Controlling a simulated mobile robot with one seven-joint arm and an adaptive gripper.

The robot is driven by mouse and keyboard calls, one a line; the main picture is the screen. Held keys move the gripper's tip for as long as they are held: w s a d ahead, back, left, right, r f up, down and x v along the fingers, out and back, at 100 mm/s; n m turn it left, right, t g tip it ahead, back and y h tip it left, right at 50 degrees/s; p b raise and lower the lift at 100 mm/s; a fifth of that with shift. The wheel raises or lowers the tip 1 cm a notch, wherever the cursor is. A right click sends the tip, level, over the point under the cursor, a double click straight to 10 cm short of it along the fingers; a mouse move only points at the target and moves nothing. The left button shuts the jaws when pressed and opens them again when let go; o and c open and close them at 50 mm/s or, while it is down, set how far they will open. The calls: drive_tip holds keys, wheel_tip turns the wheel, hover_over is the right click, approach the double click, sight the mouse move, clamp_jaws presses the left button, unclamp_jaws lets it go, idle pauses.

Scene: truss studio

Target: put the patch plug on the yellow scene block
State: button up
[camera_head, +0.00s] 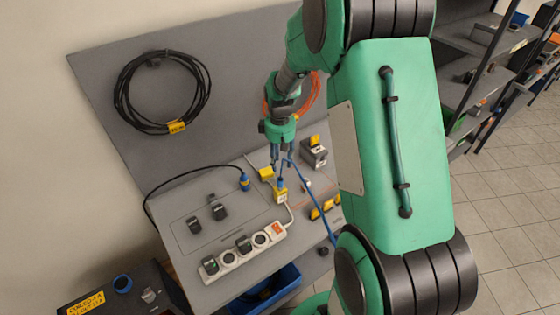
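The patch plug (280,183) looks like a small blue plug. It stands roughly upright directly below my gripper's fingers. A yellow block (280,197) with a pale label is right beneath it; I take this for the yellow scene block. The plug appears to meet its top, but I cannot tell whether it is seated. A blue cable (314,207) runs from near the fingers down to the right. My gripper (281,168) points down over the plug, its fingers a little apart; whether they grip the plug is too small to tell.
A white power strip (229,259) with black plugs lies in front on the grey bench (196,279). A second blue plug (244,182) on a black cable stands to the left. Another yellow block (266,173), a dark box (313,155) and yellow-black items (325,207) are close by.

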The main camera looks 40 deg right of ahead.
drive_tip(key=s+a+r+t, duration=0.1)
drive_tip(key=s+a+r, duration=0.25)
drive_tip(key=r, duration=0.35)
drive_tip(key=s+a+r+m+t, duration=0.1)
drive_tip(key=s+a+r, duration=0.2)
drive_tip(key=a+r, duration=0.25)
drive_tip(key=s+a+r+t, duration=0.1)
drive_tip(key=s+a+r, duration=0.25)
drive_tip(key=r, duration=0.45)
drive_tip(key=s+a+r+m+t, duration=0.1)
drive_tip(key=s+a+r, duration=0.2)
drive_tip(key=s, duration=0.5)
drive_tip(key=s+a+r+m+t, duration=0.1)
drive_tip(key=s+a+r, duration=0.3)
drive_tip(key=s+a, duration=0.2)
drive_tip(key=shift+s+a+t, duration=0.3)
drive_tip(key=shift+s+t, duration=0.1)
drive_tip(key=shift+s, duration=0.75)
wheel_tip(320, 180, down, 7)
drive_tip(key=b, duration=0.7)
drive_tip(key=shift+r, duration=0.15)
